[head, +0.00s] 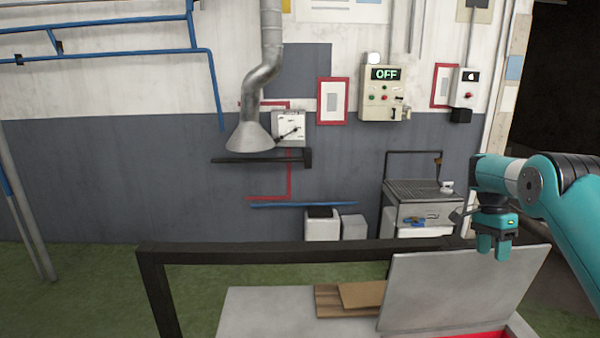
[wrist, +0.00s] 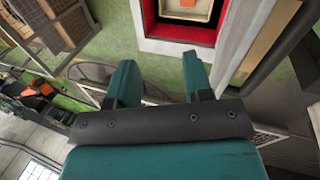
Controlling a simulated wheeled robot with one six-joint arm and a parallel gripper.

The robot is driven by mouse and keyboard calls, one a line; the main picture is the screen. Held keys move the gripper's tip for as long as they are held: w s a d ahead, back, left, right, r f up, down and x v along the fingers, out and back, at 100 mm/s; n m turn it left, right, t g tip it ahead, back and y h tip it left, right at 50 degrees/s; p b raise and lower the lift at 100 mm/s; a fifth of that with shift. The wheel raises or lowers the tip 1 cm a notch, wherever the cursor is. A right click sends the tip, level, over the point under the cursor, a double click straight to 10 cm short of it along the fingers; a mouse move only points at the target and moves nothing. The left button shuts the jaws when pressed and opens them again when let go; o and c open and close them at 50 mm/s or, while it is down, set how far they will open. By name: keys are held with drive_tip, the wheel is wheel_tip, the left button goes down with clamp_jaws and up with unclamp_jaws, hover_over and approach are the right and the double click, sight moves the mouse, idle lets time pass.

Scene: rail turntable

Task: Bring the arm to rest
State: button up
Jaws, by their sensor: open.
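My gripper (head: 494,247) hangs at the right of the head view, at the end of my teal arm. Its two fingers point down, are apart, and hold nothing. In the head view it appears in front of the upper part of a raised grey panel (head: 460,285); I cannot tell the gap between them. In the wrist view the gripper (wrist: 160,78) shows two teal fingers with an empty space between them. Beyond the fingers is a red-lined box (wrist: 160,42) with an orange-brown thing (wrist: 187,8) inside.
A dark frame bar (head: 300,255) runs across the front. Below it are a pale worktop (head: 265,310) and brown boards (head: 340,300). On the back wall a control box (head: 385,93) reads OFF. A metal sink-like unit (head: 424,192) stands behind my gripper.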

drive_tip(key=s+a+r+n+t+b, duration=0.1)
drive_tip(key=s+a+r+n+b, duration=0.15)
drive_tip(key=s+a+n, duration=0.35)
drive_tip(key=s+a+r+n+t+b, duration=0.1)
drive_tip(key=s+a+n+b, duration=0.2)
drive_tip(key=a, duration=0.5)
drive_tip(key=s+a+r+n+t+b, duration=0.1)
drive_tip(key=s+a+r+n+b, duration=0.15)
drive_tip(key=a+n+b, duration=0.35)
drive_tip(key=s+a+f+n+y+b, duration=0.1)
drive_tip(key=s+a, duration=0.3)
drive_tip(key=s, duration=0.4)
drive_tip(key=s+a+f+n+y, duration=0.2)
drive_tip(key=s+a+n, duration=0.2)
drive_tip(key=s, duration=0.4)
drive_tip(key=s+a+f+n+y+b, duration=0.1)
drive_tip(key=s+a+f+n, duration=0.1)
drive_tip(key=s+a, duration=0.3)
drive_tip(key=s+n, duration=0.1)
drive_tip(key=s, duration=0.3)
drive_tip(key=shift+y+b, duration=0.3)
drive_tip(key=shift+b, duration=0.05)
drive_tip(key=shift+s+d, duration=0.1)
drive_tip(key=shift+d, duration=0.05)
